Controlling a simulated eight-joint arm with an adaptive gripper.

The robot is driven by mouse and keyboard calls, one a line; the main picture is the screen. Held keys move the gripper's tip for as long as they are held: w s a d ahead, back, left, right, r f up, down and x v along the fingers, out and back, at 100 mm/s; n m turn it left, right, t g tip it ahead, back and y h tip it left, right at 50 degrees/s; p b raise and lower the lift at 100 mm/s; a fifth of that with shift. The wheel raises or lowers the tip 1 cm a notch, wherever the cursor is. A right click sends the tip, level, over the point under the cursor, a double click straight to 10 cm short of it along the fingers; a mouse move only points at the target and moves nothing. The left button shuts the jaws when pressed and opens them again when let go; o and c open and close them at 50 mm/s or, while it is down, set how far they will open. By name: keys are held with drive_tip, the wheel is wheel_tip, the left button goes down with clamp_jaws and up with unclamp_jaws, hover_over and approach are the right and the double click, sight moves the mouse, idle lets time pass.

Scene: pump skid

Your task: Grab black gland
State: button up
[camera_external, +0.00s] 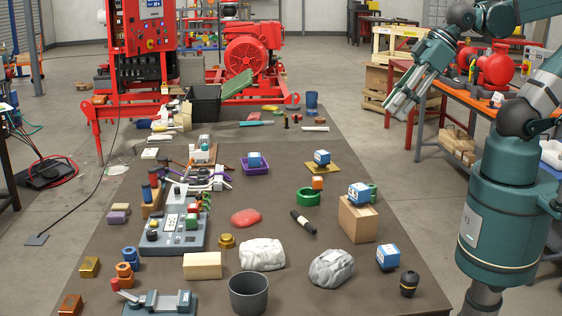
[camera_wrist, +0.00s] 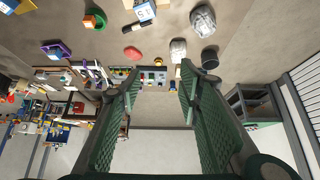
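A small black gland (camera_external: 409,284) with a brass-coloured band stands on the dark table at its front right, beside a blue and white box. I cannot make it out in the wrist view. My gripper (camera_external: 402,104) is raised in the air at the upper right, beyond the table's right edge and well away from the gland. In the wrist view my gripper (camera_wrist: 159,80) has its two green fingers apart with nothing between them, so it is open.
A blue and white box (camera_external: 387,257), a cardboard box (camera_external: 358,220) with another box on top, a grey wrapped bundle (camera_external: 331,268) and a dark cup (camera_external: 249,294) stand near the gland. A black cylinder (camera_external: 303,221) lies mid-table. The table's right edge is close to the gland.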

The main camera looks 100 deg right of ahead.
drive_tip(key=shift+o, duration=0.5)
drive_tip(key=shift+o, duration=1.3)
drive_tip(key=shift+a+f, duration=0.1)
drive_tip(key=n+g+b, duration=0.7)
drive_tip(key=n+b, duration=0.2)
drive_tip(key=n, duration=1.1)
hover_over(412, 272)
wheel_tip(412, 272, down, 29)
drive_tip(key=shift+w+f, duration=0.1)
drive_tip(key=shift+f, duration=0.25)
